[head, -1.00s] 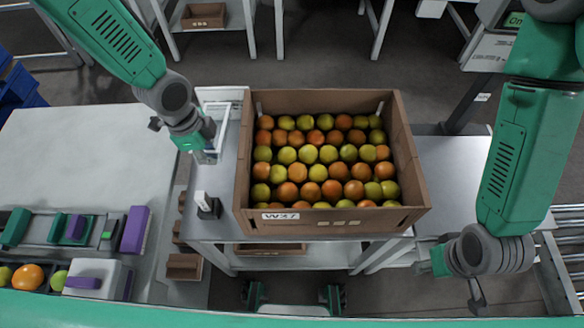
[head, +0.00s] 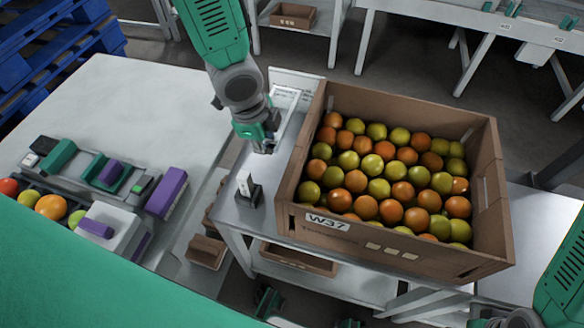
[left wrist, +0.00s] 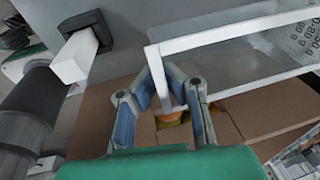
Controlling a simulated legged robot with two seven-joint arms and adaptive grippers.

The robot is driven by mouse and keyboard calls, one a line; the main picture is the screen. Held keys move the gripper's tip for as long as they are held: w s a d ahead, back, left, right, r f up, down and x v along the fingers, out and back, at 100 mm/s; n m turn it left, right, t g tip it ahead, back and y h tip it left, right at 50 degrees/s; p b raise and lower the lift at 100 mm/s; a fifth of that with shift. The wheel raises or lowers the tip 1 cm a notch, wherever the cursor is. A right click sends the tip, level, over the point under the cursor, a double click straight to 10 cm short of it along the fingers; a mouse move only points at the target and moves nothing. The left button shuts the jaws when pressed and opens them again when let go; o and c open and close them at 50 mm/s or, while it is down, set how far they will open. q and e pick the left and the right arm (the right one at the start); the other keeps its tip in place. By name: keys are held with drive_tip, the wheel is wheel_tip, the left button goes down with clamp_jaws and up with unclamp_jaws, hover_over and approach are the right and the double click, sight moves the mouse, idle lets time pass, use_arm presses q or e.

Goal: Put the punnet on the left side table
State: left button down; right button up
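The punnet (head: 298,91) is a clear tray with a white rim. It is on the grey table beside the brown fruit crate, and looks empty. In the left wrist view its rim (left wrist: 240,30) runs to the right. My left gripper (head: 266,146) is at the punnet's near short side; in the wrist view its fingers (left wrist: 172,80) converge on that rim and appear shut on it. Whether the punnet touches the table is hard to tell. The left side table (head: 140,100) is pale, with a wide bare top. My right gripper's fingers are below the head view.
The crate (head: 290,212), labelled W37 and full of tomatoes, stands right of the punnet. A small white device on a black stand (head: 250,190) is in front. Trays and a purple box (head: 166,193) line the left table's near edge; its back is clear.

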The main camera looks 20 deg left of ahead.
sight(272, 174)
use_arm(q)
wheel_tip(272, 174, down, 9)
drive_tip(key=shift+f+b, duration=0.1)
drive_tip(key=shift+b, duration=0.85)
drive_tip(key=c, duration=1.7)
unclamp_jaws()
drive_tip(key=r+p, duration=0.1)
drive_tip(key=r, duration=0.3)
drive_tip(key=s+a+r+p, duration=0.1)
drive_tip(key=r, duration=0.3)
drive_tip(key=s+r, duration=0.1)
drive_tip(key=r, duration=0.3)
drive_tip(key=shift+a+p, duration=0.2)
drive_tip(key=shift+p, duration=0.2)
drive_tip(key=shift+f, duration=0.1)
